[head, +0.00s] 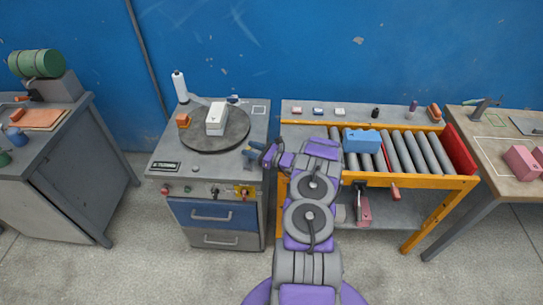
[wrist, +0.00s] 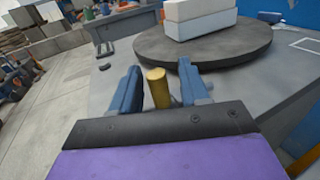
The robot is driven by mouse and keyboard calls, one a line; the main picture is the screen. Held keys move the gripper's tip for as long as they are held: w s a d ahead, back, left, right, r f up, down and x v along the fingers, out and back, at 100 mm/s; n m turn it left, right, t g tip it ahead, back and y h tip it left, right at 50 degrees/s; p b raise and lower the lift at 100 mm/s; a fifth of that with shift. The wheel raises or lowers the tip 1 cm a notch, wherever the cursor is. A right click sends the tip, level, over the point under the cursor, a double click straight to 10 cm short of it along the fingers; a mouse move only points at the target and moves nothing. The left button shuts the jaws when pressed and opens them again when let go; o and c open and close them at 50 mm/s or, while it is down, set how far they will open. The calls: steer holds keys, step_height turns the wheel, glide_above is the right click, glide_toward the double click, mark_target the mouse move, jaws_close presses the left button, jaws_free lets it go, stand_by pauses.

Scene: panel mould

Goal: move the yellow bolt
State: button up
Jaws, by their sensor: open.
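A short yellow cylinder, which looks like the yellow bolt (wrist: 158,88), shows between the two blue fingers of my gripper (wrist: 159,68) in the wrist view. The fingers are open, with a visible gap on each side of it. Its lower end is hidden behind the dark gripper body. In the head view my gripper (head: 252,154) is at the right front edge of the grey cabinet top (head: 168,150). I cannot make out the bolt between the fingers there.
The dark turntable (head: 215,140) carries a white block (head: 216,118) and an orange block (head: 183,121). An orange-framed roller stand (head: 430,181) is to the right. Open floor lies left of the cabinet.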

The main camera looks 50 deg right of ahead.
steer(key=p+v, duration=0.2)
steer(key=v, duration=1.3)
steer(key=shift+s+d, duration=0.1)
steer(key=shift+s, duration=0.3)
steer(key=shift+w+r, duration=0.1)
steer(key=shift+w, duration=0.05)
